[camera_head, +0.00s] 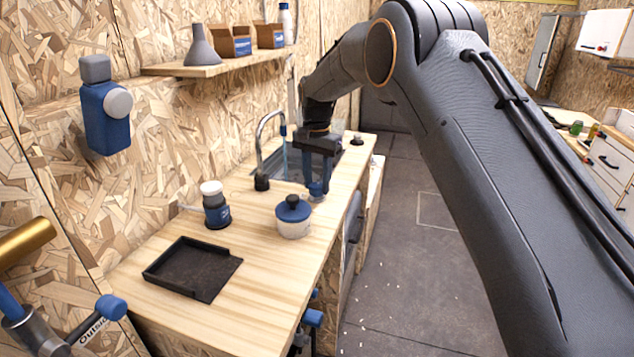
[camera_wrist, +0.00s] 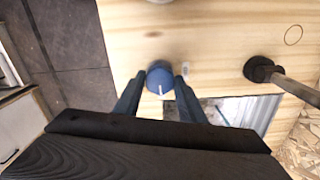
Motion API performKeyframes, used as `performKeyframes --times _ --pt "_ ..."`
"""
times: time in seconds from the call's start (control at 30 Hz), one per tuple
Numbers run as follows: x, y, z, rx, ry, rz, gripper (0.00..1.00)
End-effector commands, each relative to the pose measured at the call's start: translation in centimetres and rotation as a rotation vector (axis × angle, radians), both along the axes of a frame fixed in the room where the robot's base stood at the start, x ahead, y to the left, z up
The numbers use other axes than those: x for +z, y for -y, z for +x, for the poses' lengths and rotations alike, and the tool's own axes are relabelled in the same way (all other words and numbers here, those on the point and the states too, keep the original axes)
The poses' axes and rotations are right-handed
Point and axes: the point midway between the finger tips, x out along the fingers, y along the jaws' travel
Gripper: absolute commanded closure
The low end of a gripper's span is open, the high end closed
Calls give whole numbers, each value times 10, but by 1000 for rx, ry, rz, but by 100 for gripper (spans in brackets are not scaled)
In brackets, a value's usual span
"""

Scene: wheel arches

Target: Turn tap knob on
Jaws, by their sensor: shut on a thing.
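The tap knob (camera_head: 316,188) is a small round blue knob on the wooden worktop, close to its right edge. It also shows in the wrist view (camera_wrist: 160,74), with a white line on its top. My gripper (camera_head: 319,184) reaches down over it, and in the wrist view its fingertips (camera_wrist: 160,81) are on either side of the knob, shut on it. The tap (camera_head: 269,130) has a curved metal spout on a black base (camera_head: 262,182), left of the knob. The base also shows in the wrist view (camera_wrist: 258,69). The sink (camera_wrist: 235,112) is partly hidden by my gripper.
A blue-lidded pot (camera_head: 293,222) stands close in front of the knob. A shelf (camera_head: 210,69) hangs above. Open floor (camera_head: 420,270) lies to the right.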

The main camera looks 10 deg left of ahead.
Motion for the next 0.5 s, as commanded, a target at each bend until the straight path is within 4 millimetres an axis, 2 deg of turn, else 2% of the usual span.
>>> performKeyframes --times 0.5 --pt "1 0 1 -32 2 0 86"
